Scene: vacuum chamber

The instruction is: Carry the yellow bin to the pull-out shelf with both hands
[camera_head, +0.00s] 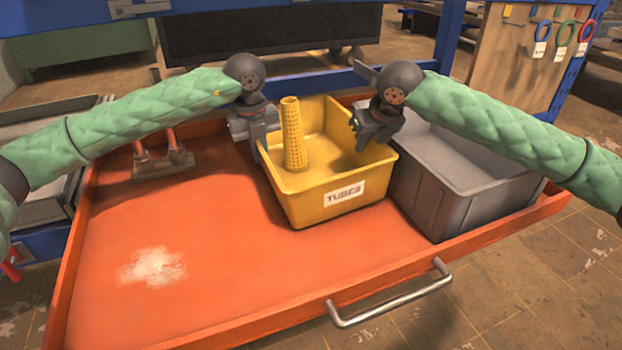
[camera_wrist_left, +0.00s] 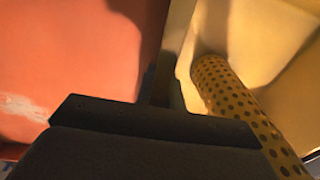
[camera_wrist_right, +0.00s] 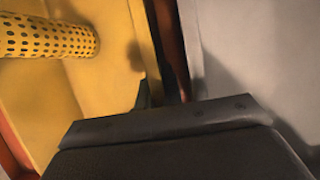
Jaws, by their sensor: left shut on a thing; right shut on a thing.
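The yellow bin (camera_head: 308,199) with a "TUBES" label is on the orange pull-out shelf (camera_head: 220,260), left of the grey bin. A perforated yellow tube (camera_head: 293,140) stands inside it; it also shows in the left wrist view (camera_wrist_left: 235,105) and the right wrist view (camera_wrist_right: 45,38). My left gripper (camera_head: 260,143) is shut on the bin's left wall. My right gripper (camera_head: 362,135) is shut on its right wall. Both wrist views show the jaws at the bin's walls, with the fingertips partly hidden. I cannot tell whether the bin's base touches the shelf.
A grey bin (camera_head: 440,210) stands close on the right of the shelf. A metal bracket with red posts (camera_head: 163,163) is at the back left. The shelf's left and front area is bare, with a pale worn patch (camera_head: 152,266). A metal handle (camera_head: 390,298) is on the front edge.

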